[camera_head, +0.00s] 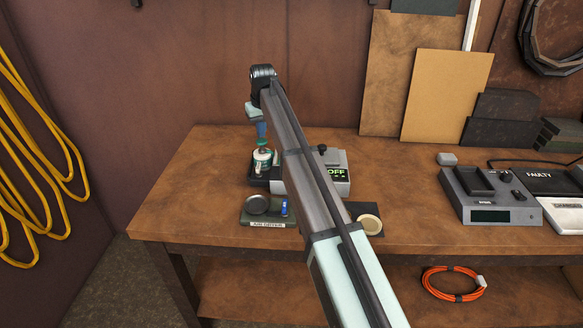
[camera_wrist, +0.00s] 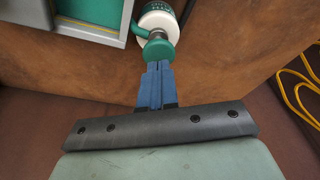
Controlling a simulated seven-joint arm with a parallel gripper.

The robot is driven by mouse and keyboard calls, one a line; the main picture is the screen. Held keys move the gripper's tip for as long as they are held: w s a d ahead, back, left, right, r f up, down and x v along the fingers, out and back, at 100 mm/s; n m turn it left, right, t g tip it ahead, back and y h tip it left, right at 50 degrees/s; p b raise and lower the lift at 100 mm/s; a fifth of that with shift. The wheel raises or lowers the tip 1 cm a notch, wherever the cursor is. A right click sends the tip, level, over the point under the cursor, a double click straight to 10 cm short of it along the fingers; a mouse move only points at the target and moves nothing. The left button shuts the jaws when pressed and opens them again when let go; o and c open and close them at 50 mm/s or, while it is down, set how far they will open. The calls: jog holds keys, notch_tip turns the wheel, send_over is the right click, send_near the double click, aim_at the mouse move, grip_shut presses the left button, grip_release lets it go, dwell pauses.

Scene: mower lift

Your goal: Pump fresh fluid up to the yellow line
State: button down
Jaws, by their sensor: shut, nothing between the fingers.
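A white bottle (camera_head: 262,157) with a green pump top stands at the left end of the bench, in a dark tray beside a grey device. In the wrist view its green pump head (camera_wrist: 158,49) is just beyond my fingertips, with the white bottle body (camera_wrist: 158,19) behind it. My gripper (camera_head: 261,136) points down over the pump head. Its blue fingers (camera_wrist: 158,66) are shut together and empty. I cannot tell whether the tips touch the pump head.
The grey device (camera_head: 335,173) reads OFF and is partly hidden by my arm. A dark labelled stand (camera_head: 268,222) with a round dish and a blue item sits in front. A tan disc (camera_head: 369,225) lies to its right. Further right is another device (camera_head: 489,196) with a "FAULTY" sign (camera_head: 540,174).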

aim_at(261, 140)
jog(key=shift+f, duration=0.2)
dwell(0.3)
jog(key=shift+f, duration=1.55)
jog(key=shift+r, duration=2.75)
